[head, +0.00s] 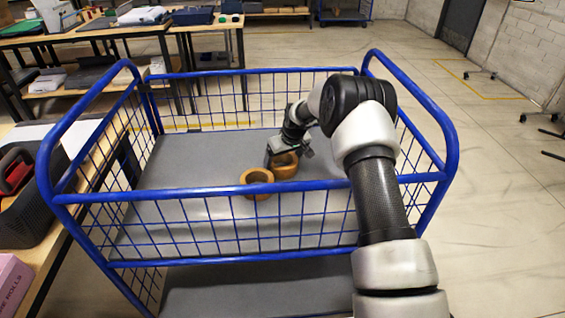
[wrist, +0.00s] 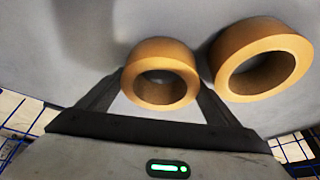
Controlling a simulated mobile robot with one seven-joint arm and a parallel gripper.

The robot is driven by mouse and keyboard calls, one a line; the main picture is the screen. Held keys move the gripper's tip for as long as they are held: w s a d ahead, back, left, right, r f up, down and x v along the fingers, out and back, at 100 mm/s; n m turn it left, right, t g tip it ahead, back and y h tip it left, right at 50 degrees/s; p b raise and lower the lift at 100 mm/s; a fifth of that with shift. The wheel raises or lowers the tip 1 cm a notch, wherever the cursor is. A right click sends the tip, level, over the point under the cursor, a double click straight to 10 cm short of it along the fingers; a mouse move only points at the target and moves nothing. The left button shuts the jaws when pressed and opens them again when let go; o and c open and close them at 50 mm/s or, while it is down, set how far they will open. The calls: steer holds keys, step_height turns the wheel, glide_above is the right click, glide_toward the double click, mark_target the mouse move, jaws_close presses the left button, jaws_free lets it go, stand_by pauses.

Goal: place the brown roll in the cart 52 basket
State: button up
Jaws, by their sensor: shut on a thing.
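Two brown rolls lie inside the blue wire cart basket (head: 190,165) in the head view. My gripper (head: 284,154) reaches down inside the basket at the right-hand roll (head: 288,173). In the wrist view my gripper's fingers (wrist: 160,82) are on either side of a brown roll (wrist: 158,52), shut on it. The other brown roll (head: 258,194) is close by on the left in the head view. It shows at the right in the wrist view (wrist: 232,52), apart from my fingers. I cannot tell whether the held roll touches the grey deck. No cart number is readable.
Blue rails and mesh (head: 205,198) surround the basket, and my arm passes over the near side. A dark grey bin (head: 30,215) and a pink box (head: 12,280) stand on the left. Work tables (head: 100,32) stand behind. The grey deck has free room left of the rolls.

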steer(key=shift+r, duration=0.1)
steer(key=o, duration=0.9)
